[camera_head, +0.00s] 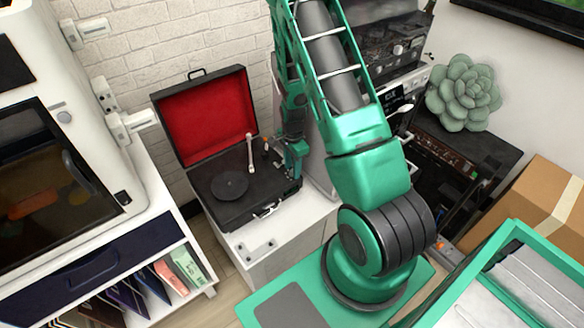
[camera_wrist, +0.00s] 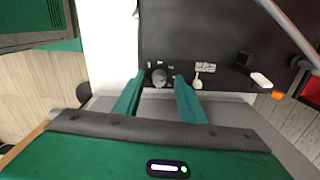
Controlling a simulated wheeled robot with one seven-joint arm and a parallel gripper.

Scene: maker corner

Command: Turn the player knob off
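The record player (camera_head: 229,186) is an open black case with a red-lined lid, standing on a white cabinet. Its black platter and pale tonearm (camera_head: 250,153) show in the head view. My gripper (camera_head: 293,165) is at the player's right edge, pointing down. In the wrist view, a small round dark-grey knob (camera_wrist: 159,77) sits on the black deck between the tips of my two green fingers (camera_wrist: 159,84). The fingers are apart, with a small gap visible on each side of the knob. The knob cannot be made out in the head view.
In the wrist view, a small switch (camera_wrist: 198,80) lies just right of the fingers, and an orange-tipped part (camera_wrist: 277,95) is further right. In the head view, a white machine (camera_head: 60,120) stands left, a succulent (camera_head: 464,93) and cardboard box (camera_head: 540,215) right.

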